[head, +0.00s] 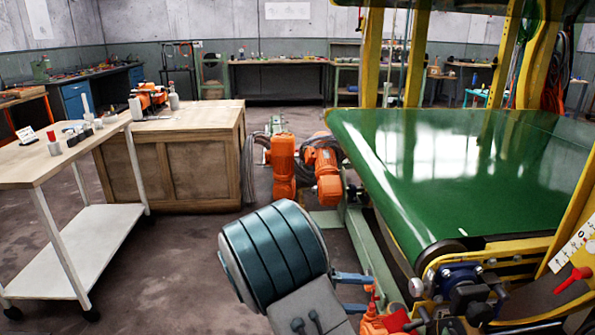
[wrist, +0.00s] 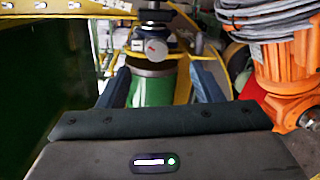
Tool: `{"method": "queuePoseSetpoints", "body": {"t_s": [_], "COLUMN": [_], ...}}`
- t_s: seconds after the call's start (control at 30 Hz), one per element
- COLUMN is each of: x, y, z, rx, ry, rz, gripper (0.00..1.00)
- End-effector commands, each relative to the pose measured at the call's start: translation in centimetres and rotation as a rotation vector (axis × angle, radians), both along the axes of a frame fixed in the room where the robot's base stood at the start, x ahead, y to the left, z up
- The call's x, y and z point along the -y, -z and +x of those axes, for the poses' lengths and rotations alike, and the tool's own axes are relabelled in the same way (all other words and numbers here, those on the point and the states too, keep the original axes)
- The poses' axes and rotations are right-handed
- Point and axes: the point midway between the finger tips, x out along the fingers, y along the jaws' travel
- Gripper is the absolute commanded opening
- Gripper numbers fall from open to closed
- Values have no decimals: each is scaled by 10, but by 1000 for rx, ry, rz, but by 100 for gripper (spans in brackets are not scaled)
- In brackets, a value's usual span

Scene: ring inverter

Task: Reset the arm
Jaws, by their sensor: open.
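My gripper (head: 370,293) is low in the middle of the head view, its two blue fingers spread apart and pointing right, beside the conveyor's pale green frame. In the wrist view my gripper (wrist: 160,78) is open, with one blue finger on each side and nothing held. A green cylinder with a pale top (wrist: 148,88) shows in the gap between the fingers, beyond them. I cannot tell its distance. The grey gripper body with a lit green dot fills the bottom of the wrist view.
A green conveyor belt (head: 470,165) in a yellow frame takes the right side. Orange machinery (head: 283,165) stands behind my gripper, and an orange motor (wrist: 285,70) is at right in the wrist view.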

Motion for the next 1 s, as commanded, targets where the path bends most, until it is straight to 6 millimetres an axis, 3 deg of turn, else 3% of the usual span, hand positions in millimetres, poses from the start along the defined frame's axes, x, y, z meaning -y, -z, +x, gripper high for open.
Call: {"method": "queuePoseSetpoints", "body": {"t_s": [0.03,0.2,0.37,0.7,1.0], "x": [10,32,38,24,3], "y": [-21,-58,-93,-178,-253], "z": [-9,-47,-80,-135,-161], "rx": [-10,-63,-70,52,267], "ry": [37,147,204,170,21], "rz": [66,352,622,1127,1403], "gripper": [60,60,60,60,60]}}
